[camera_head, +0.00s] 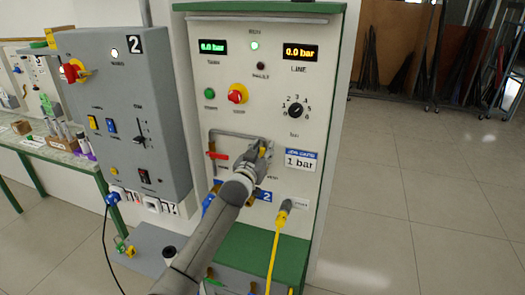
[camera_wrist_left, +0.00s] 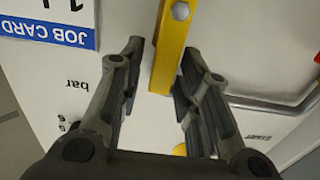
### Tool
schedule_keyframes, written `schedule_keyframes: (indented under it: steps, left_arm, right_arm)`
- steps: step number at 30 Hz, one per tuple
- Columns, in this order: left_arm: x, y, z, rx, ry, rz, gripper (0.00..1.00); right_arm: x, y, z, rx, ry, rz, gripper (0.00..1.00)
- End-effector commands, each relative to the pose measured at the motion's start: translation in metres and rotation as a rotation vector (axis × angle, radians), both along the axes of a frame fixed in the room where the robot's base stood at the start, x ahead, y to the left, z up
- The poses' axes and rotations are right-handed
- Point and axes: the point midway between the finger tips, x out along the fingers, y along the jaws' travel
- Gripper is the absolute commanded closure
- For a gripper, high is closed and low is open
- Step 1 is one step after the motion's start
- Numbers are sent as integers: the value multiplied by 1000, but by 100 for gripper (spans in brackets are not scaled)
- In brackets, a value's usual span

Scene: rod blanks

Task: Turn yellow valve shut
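The yellow valve lever (camera_wrist_left: 171,48) stands out from the white panel in the left wrist view, with a grey bolt near the top edge. In the head view only a little of the yellow valve (camera_head: 263,151) shows, mostly hidden by my gripper. My left gripper (camera_head: 262,148) is at the panel front. In the wrist view its two fingers (camera_wrist_left: 161,70) are open on either side of the lever. The left finger is clearly apart from it; the right one is very close, and I cannot tell whether it touches. My right gripper is out of view.
A red-handled valve (camera_head: 218,156) on grey pipe sits left of the gripper. A job card (camera_head: 301,160) reads 1 bar; the line display (camera_head: 300,52) reads 0.0 bar. A grey box (camera_head: 125,110) stands left; floor at right is clear.

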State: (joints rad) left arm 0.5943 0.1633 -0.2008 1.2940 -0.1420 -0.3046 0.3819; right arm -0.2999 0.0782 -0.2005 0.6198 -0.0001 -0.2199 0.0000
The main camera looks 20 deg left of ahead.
Motion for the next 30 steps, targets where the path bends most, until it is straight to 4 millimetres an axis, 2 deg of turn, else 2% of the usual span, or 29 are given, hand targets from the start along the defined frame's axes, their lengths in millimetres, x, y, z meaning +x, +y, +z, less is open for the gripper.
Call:
schedule_keyframes:
  steps: [1, 6, 19, 30]
  left_arm:
    - [0, 0, 0, 0, 0, 0, 79]
    - [0, 0, 0, 0, 0, 0, 100]
    - [0, -4, -1, 63, -1, 0, 100]
    - [-1, -19, -4, 347, -13, 0, 100]
  right_arm:
    - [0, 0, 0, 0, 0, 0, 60]
    - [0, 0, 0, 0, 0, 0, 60]
    - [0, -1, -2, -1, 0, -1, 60]
    - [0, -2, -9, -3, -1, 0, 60]
